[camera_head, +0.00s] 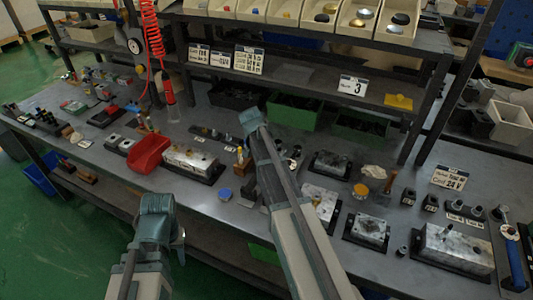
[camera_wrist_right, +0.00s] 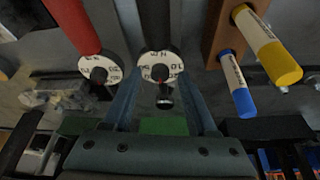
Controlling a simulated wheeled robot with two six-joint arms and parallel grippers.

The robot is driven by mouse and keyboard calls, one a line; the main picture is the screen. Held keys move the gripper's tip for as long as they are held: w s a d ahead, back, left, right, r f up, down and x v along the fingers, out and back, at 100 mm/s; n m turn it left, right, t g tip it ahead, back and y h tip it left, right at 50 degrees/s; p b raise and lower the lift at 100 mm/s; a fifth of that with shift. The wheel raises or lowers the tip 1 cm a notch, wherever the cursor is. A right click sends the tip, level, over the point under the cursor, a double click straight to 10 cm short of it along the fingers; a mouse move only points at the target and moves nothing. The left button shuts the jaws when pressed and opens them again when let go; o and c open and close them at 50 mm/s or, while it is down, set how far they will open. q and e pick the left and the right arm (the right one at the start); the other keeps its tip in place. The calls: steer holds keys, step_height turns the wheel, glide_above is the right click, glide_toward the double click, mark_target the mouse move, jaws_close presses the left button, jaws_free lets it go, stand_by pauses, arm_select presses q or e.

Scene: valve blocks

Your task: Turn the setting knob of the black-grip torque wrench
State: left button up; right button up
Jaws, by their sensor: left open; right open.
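In the right wrist view the black-grip torque wrench (camera_wrist_right: 156,30) points at the camera, with a white numbered dial (camera_wrist_right: 160,66) and a small dark setting knob (camera_wrist_right: 164,100) at its end. My right gripper (camera_wrist_right: 163,112) is open, one finger on each side of the knob; I cannot tell whether either finger touches it. In the head view my right arm reaches over the bench and hides its own gripper and most of the wrench area. My left gripper (camera_head: 179,246) is open and empty in front of the bench; its fingers are small there.
A red-grip torque wrench (camera_wrist_right: 72,24) with a similar dial lies left of the black one. A wooden block with a yellow marker (camera_wrist_right: 268,46) and a blue marker (camera_wrist_right: 236,82) is close on the right. Metal valve blocks (camera_head: 455,248) and a red bin (camera_head: 149,154) stand on the bench.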

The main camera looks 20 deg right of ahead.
steer(key=shift+r, duration=0.1)
steer(key=p+v, duration=1.2)
steer(key=v, duration=0.1)
steer(key=shift+a+r+p, duration=0.2)
steer(key=shift+r+p, duration=0.05)
steer(key=shift+p, duration=0.15)
steer(key=shift+s, duration=0.15)
steer(key=s+a+f+n+g+y, duration=0.2)
steer(key=s+a+n, duration=1.3)
steer(key=s+a, duration=0.8)
steer(key=shift+s+a+n+y, duration=0.3)
steer(key=shift+s+a+n, duration=0.1)
steer(key=shift+a, duration=0.1)
